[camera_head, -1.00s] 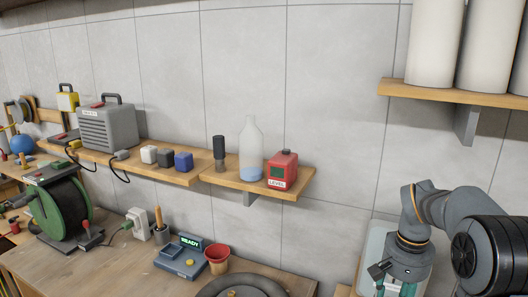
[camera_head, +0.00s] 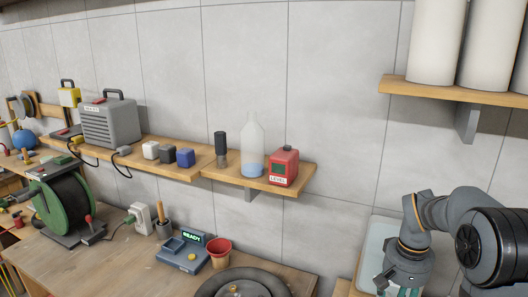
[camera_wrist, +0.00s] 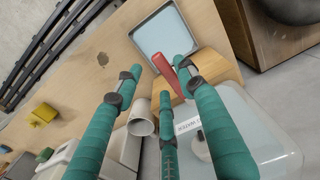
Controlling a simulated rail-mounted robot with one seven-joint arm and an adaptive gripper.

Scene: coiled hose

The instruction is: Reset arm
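My gripper (camera_wrist: 160,80) has three teal fingers, spread apart with nothing held between them in the wrist view. It hangs above a wooden surface (camera_wrist: 85,75), over a pale tray (camera_wrist: 162,42), a wooden block with a red handle (camera_wrist: 180,82) and a translucent lidded container (camera_wrist: 250,130). In the head view my arm is at the lower right, and the fingers are mostly cut off by the bottom edge. A dark coiled hose (camera_head: 222,281) lies on the workbench at the bottom edge, partly out of view.
A wall shelf (camera_head: 300,187) holds a bottle (camera_head: 252,150) and a red level box (camera_head: 284,167). On the bench are a green-sided reel (camera_head: 65,207), a device reading READY (camera_head: 184,254) and a red cup (camera_head: 218,252). Another shelf (camera_head: 450,92) with white cylinders is above my arm.

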